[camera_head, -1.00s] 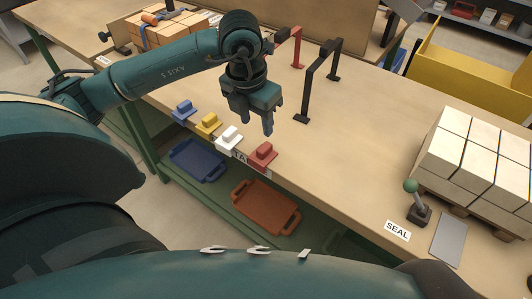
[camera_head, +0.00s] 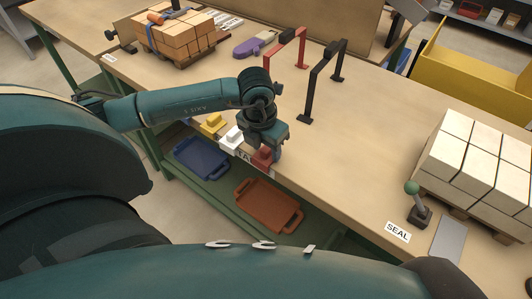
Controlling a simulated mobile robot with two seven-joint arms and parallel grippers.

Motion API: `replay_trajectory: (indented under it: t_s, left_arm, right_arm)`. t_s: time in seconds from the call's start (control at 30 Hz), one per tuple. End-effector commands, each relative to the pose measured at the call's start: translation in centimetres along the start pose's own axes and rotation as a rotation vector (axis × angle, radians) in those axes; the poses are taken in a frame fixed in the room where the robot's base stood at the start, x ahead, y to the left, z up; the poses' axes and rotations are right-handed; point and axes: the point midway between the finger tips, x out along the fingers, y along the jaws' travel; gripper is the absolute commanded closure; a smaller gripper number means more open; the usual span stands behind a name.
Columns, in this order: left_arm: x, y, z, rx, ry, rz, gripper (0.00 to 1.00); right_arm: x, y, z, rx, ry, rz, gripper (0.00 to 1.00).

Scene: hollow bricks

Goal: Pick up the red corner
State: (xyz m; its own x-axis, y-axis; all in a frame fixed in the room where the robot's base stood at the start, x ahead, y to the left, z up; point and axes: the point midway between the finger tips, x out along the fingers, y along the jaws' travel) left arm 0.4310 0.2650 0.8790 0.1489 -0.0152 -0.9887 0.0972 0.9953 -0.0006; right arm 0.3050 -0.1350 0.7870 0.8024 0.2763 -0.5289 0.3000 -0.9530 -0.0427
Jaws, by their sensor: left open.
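The red corner (camera_head: 262,158) sits at the front edge of the table, last on the right in a row of coloured corners. My left gripper (camera_head: 266,150) is open and low over it, fingers pointing down. The gripper hides the upper part of the red corner, and I cannot tell whether the fingers touch it. The white corner (camera_head: 231,139) and the yellow corner (camera_head: 213,124) stand to its left. The blue corner is mostly hidden behind my left arm. My right gripper is not in view.
A black frame (camera_head: 313,85) and a red frame (camera_head: 281,50) stand behind the gripper. A pallet of pale bricks (camera_head: 470,165) and a green-knobbed lever (camera_head: 415,200) are at the right. Blue (camera_head: 200,158) and orange (camera_head: 267,206) trays lie on the lower shelf.

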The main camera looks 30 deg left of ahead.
Motion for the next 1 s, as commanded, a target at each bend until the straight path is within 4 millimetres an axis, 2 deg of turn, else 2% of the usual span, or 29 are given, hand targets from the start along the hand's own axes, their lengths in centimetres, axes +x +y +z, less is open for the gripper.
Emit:
replay_trajectory:
  t_s: [0.07, 0.57, 0.87, 1.0]
  left_arm:
    - [0.0, 0.0, 0.0, 0.0, 0.0, 0.0, 0.59]
    - [-0.1, 0.0, 0.0, 0.0, 0.0, 0.0, 1.0]
    - [-0.3, 0.0, 0.1, -0.001, -0.002, 0.0, 1.0]
    - [-1.9, 0.0, 0.4, -0.001, -0.006, 0.0, 1.0]
  right_arm:
    - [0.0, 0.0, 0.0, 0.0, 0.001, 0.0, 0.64]
    - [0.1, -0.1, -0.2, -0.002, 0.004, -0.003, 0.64]
    - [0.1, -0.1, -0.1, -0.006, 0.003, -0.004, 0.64]
    - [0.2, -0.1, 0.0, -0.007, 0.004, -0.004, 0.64]
